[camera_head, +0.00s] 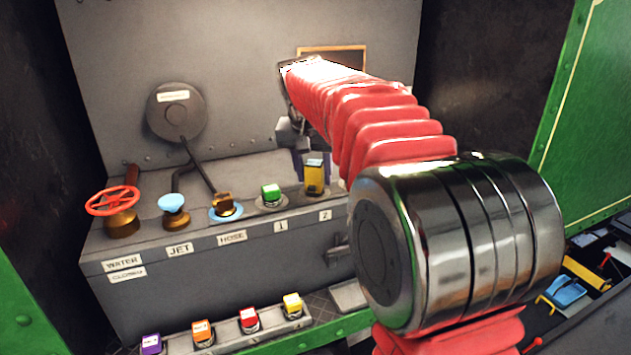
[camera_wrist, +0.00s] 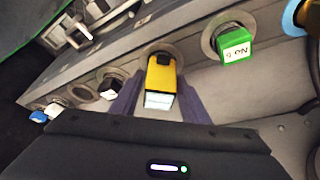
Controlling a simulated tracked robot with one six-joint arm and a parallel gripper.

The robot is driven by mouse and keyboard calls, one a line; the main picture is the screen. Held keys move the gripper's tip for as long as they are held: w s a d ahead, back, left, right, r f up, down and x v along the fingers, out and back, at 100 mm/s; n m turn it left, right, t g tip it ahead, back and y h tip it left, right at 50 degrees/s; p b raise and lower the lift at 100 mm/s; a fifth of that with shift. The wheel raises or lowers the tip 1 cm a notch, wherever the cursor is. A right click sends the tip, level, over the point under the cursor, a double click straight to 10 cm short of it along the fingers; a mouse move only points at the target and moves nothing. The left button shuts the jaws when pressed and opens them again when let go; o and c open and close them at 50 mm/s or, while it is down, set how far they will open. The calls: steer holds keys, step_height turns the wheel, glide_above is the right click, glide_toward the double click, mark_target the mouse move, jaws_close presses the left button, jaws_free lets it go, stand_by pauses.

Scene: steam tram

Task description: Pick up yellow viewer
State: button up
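A tall yellow viewer (camera_head: 314,178) stands in the socket marked 2 on the grey ledge. It also shows in the wrist view (camera_wrist: 161,76), with a pale screen on its near end. My gripper (camera_head: 311,161) is at this viewer, its purple fingers on either side. In the wrist view the fingers of my gripper (camera_wrist: 160,92) are spread apart, with the viewer between them and small gaps visible. I cannot tell how deep the fingertips reach. A smaller yellow-topped block (camera_head: 292,304) sits in the lower rack, away from my gripper.
A green block (camera_head: 271,194) sits in socket 1 beside the viewer; it also shows in the wrist view (camera_wrist: 235,46). Left along the ledge are a brass hose fitting (camera_head: 225,206), a blue knob (camera_head: 173,207) and a red wheel (camera_head: 112,201). The back wall (camera_head: 240,60) stands behind.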

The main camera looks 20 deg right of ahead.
jaws_close()
steer(key=shift+r, duration=0.1)
stand_by(0.3)
steer(key=shift+r, duration=4.95)
steer(key=o, duration=1)
jaws_free()
steer(key=shift+r, duration=1.35)
